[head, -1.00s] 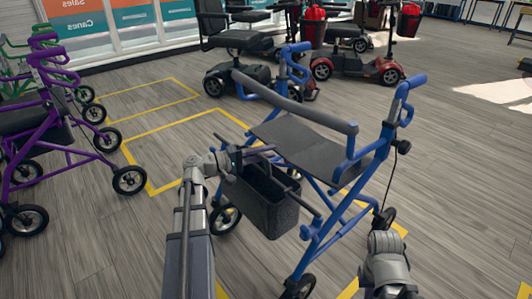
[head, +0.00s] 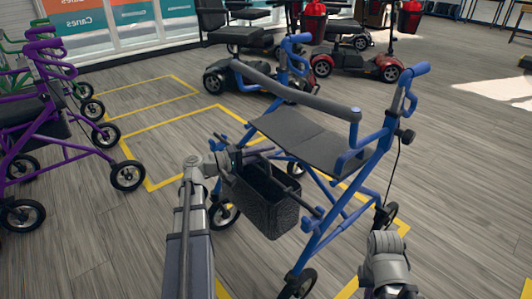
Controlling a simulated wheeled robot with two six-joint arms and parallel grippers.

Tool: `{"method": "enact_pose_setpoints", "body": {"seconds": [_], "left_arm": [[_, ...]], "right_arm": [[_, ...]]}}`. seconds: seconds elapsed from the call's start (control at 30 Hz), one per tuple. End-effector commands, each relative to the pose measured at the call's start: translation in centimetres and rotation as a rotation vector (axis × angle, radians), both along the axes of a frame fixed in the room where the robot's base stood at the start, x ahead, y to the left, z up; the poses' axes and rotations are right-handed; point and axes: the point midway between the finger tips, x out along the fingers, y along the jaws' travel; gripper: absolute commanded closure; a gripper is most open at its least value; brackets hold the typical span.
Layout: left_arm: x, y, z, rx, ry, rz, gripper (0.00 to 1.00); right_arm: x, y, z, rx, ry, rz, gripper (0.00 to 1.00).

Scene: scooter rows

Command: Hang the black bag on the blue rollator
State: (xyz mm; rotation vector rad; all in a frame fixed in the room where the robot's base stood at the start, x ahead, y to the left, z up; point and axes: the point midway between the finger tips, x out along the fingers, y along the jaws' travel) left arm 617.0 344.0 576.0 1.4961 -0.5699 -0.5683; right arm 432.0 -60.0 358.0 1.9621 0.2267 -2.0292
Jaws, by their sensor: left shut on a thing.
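The blue rollator (head: 372,150) stands upright in front of me, with a dark seat (head: 305,140) and a curved dark backrest bar. The black bag (head: 268,205), an open-topped dark pouch, is upright at the rollator's near side, below seat level. My left gripper (head: 234,160) is shut on the bag at its upper left rim; the fingertips are partly hidden. Dark bars of the rollator run close to the bag's top edge. I cannot tell whether the bag hangs on them. My right arm shows at the lower right, but its gripper is not visible.
Black (head: 240,75) and red (head: 385,65) scooters stand at the back. Yellow lines (head: 150,160) mark floor bays.

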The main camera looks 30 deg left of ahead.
Motion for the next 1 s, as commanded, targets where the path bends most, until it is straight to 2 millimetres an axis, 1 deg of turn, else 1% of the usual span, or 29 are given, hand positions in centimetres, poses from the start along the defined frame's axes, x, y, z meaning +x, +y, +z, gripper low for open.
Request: {"method": "enact_pose_setpoints", "body": {"seconds": [0.03,0.5,0.97,1.0], "left_arm": [[0.0,0.0,-0.3,-0.001,-0.001,0.0,1.0],[0.0,0.0,-2.0,-0.001,-0.001,0.0,1.0],[0.0,0.0,-2.3,-0.001,-0.001,0.0,1.0],[0.0,0.0,-2.3,-0.001,-0.001,0.0,0.77]], "right_arm": [[0.0,0.0,-0.4,0.0,0.0,0.0,1.0],[0.0,0.0,-2.1,0.0,-0.001,0.0,1.0],[0.0,0.0,-2.4,0.0,-0.001,0.0,1.0],[0.0,0.0,-2.4,0.0,-0.001,0.0,1.0]]}}
